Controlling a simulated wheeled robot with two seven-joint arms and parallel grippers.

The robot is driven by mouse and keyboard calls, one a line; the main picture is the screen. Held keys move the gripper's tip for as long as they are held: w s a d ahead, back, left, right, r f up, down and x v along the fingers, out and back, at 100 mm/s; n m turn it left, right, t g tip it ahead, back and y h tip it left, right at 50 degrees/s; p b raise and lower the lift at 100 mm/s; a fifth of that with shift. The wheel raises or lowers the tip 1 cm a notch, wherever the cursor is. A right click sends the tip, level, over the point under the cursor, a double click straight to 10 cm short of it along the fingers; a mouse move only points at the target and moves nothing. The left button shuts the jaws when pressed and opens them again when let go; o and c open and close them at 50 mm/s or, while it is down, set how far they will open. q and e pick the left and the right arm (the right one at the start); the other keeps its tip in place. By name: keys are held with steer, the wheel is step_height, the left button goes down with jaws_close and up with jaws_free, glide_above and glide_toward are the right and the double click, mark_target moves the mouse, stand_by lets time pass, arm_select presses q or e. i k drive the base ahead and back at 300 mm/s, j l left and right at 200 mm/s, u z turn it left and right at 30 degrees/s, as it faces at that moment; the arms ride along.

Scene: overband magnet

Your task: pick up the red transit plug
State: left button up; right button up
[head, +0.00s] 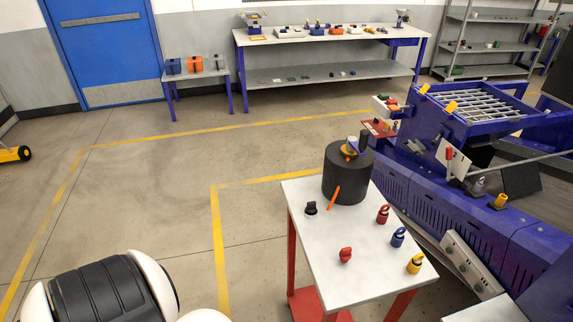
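A small red piece with a rounded knob-like top (345,255), which looks like the red transit plug, stands on the white top of a small red-legged table (322,268). It is near the left edge of the tabletop, with clear surface around it. A second red item (383,214), with a ring or shackle shape, stands further right and back on the same table. Neither of my grippers shows in the head view.
The small table also bears a black cylinder (347,178), an orange stick (333,199), a black knob (311,208), a blue ring-topped item (398,237) and a yellow one (415,263). A blue machine (440,190) stands close on the right. Floor to the left is open.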

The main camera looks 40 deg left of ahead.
mark_target(345, 254)
steer(key=u, duration=0.85)
